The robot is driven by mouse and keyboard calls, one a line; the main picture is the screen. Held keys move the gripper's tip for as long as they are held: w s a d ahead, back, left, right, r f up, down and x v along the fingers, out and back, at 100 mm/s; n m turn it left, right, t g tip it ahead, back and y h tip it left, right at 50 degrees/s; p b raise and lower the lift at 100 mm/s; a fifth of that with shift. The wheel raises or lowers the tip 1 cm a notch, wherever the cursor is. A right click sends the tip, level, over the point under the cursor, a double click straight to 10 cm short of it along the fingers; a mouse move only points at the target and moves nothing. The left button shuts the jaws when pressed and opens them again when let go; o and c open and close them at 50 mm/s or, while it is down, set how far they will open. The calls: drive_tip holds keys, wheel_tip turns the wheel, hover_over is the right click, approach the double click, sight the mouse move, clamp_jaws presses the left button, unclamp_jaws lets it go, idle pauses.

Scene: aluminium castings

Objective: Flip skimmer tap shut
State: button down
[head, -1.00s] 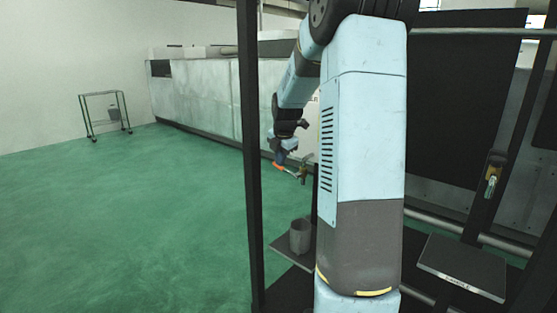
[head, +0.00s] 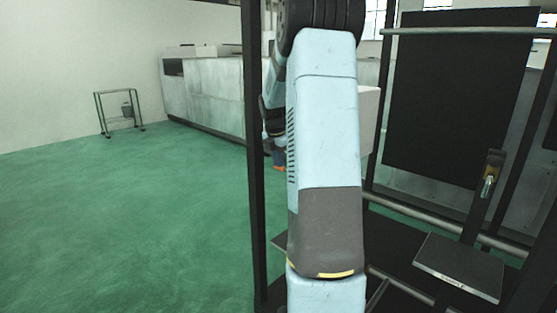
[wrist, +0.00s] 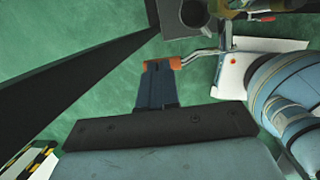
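In the wrist view my gripper (wrist: 162,62) points away from the camera, its blue fingers with orange tips close together, with no gap visible between them. A bent silver lever (wrist: 205,52), apparently the tap's handle, runs right from beside the orange tips; I cannot tell whether they touch. Brass-coloured parts (wrist: 250,8), likely the tap body, are cut off at the top edge.
A dark frame post (head: 255,160) stands left of my arm. Green floor at left is open.

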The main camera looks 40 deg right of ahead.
drive_tip(key=shift+a+f, duration=0.1)
drive_tip(key=shift+f, duration=0.05)
drive_tip(key=w+v, duration=0.2)
drive_tip(key=v, duration=1.2)
drive_tip(key=s+a+r+m+t, duration=0.1)
drive_tip(key=s+a+r+m, duration=0.1)
drive_tip(key=s+a, duration=0.3)
drive_tip(key=s+a+r+m, duration=0.2)
drive_tip(key=a+m, duration=0.1)
drive_tip(key=a, duration=0.3)
drive_tip(key=s+a+f+m+t+y, duration=0.1)
drive_tip(key=s+a+f+m, duration=0.1)
drive_tip(key=s+a+m, duration=0.5)
drive_tip(key=s+a+f+m+t+y, duration=0.1)
drive_tip(key=s+a+m, duration=0.7)
drive_tip(key=s, duration=0.9)
wheel_tip(320, 180, down, 3)
drive_tip(key=shift+s+a+r+t, duration=0.2)
drive_tip(key=shift+a+t, duration=0.4)
drive_tip(key=shift+a, duration=0.6)
